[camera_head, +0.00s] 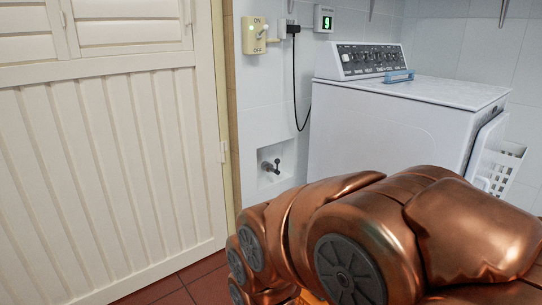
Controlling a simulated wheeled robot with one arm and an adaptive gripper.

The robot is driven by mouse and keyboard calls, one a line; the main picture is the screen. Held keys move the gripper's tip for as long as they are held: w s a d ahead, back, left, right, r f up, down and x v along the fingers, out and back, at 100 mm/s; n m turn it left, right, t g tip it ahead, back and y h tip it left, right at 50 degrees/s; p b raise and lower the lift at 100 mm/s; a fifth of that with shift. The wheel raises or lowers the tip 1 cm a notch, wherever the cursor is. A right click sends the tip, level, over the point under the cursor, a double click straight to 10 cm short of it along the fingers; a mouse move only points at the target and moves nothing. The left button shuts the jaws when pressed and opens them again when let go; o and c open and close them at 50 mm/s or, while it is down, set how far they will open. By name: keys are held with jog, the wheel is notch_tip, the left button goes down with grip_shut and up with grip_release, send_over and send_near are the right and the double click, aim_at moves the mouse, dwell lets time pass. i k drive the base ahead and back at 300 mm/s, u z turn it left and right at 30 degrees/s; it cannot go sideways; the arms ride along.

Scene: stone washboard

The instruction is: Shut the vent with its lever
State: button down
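The upper part of the cream door at the left has louvred slats (125,33), which may be the vent; only their lower part shows, cut off by the top edge. The slats in view look nearly flat. A short upright piece (188,12) shows at the right side of the slats and could be the lever, but it is cut off and I cannot tell. My copper arm fills the lower right of the head view. My gripper itself is not recognisable in this view, so its hold is hidden.
A white washing machine (395,130) stands at the right, with a blue-handled item on top. A wall switch box (254,35), a small display (324,18) and a recessed tap (270,166) are on the tiled wall. A white basket (508,165) is at far right.

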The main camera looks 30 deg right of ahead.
aim_at(277, 161)
jog(key=i, duration=1.55)
jog(key=z, duration=0.8)
jog(key=i, duration=0.5)
